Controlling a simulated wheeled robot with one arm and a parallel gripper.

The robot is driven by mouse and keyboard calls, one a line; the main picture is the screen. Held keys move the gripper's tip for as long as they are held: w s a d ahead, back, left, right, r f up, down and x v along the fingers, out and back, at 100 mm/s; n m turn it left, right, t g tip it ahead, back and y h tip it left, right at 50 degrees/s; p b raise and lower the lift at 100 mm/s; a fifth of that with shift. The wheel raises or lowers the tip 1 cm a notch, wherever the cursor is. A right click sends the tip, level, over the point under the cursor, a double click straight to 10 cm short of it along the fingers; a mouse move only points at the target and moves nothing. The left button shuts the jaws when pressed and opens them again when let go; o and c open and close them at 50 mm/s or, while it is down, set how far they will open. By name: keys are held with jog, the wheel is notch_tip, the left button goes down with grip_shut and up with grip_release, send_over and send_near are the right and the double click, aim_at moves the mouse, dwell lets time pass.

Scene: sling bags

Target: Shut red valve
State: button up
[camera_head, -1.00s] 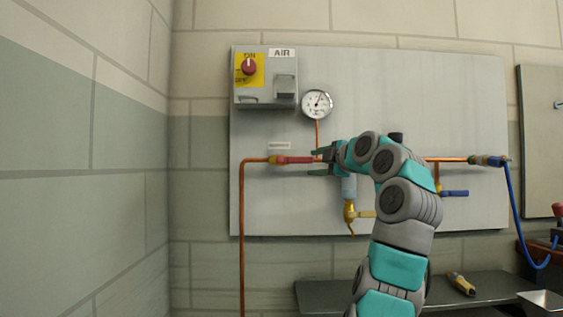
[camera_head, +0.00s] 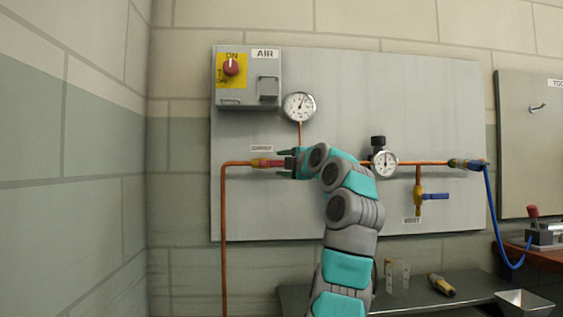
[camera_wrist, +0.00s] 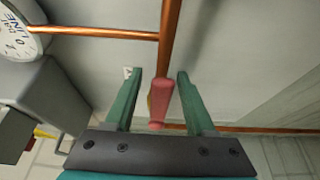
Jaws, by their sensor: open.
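The red valve (camera_head: 273,163) sits on the copper pipe at the left of the grey wall panel, its red handle lying along the pipe. In the wrist view the red handle (camera_wrist: 161,100) lies between the two teal fingers, roughly in line with the pipe, with a visible gap to each finger. My gripper (camera_head: 285,163) is open, pointing left at the valve from its right side. The gripper also shows in the wrist view (camera_wrist: 159,74), with its fingers on either side of the handle. The valve's body is mostly hidden by the handle there.
An AIR switch box (camera_head: 246,77) and a round gauge (camera_head: 299,107) are above the valve. A second gauge (camera_head: 384,163) and a blue-handled valve (camera_head: 434,196) are to the right. A shelf (camera_head: 415,299) is below. The panel below the valve is clear.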

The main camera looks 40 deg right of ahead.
jog(key=shift+w+f, duration=0.1)
jog(key=shift+w, duration=0.3)
jog(key=shift+c, duration=0.2)
grip_shut()
dwell(1.0)
